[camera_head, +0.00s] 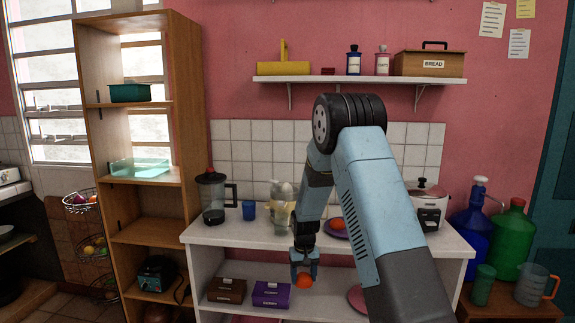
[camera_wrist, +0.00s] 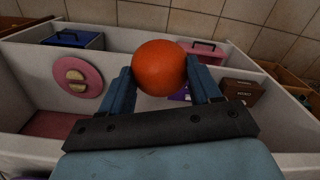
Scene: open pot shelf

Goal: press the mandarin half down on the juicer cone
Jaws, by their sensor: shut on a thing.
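The mandarin half (camera_head: 303,281) is an orange, rounded piece in my gripper (camera_head: 304,268), in front of the white counter's open lower shelf and below the counter top. In the wrist view the mandarin half (camera_wrist: 160,66) sits between the two blue fingers of my gripper (camera_wrist: 161,76); its rounded side shows and any cut face is hidden. A pale, partly see-through appliance (camera_head: 281,206) stands on the counter, up and left of my gripper; it may be the juicer, but I cannot make out a cone. My gripper is apart from it.
On the counter (camera_head: 230,233) stand a blender (camera_head: 213,197), a blue cup (camera_head: 249,210), a purple plate (camera_head: 328,232) with an orange piece (camera_head: 337,224), and a rice cooker (camera_head: 428,207). Brown (camera_head: 227,290) and purple (camera_head: 271,294) boxes sit on the shelf below.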

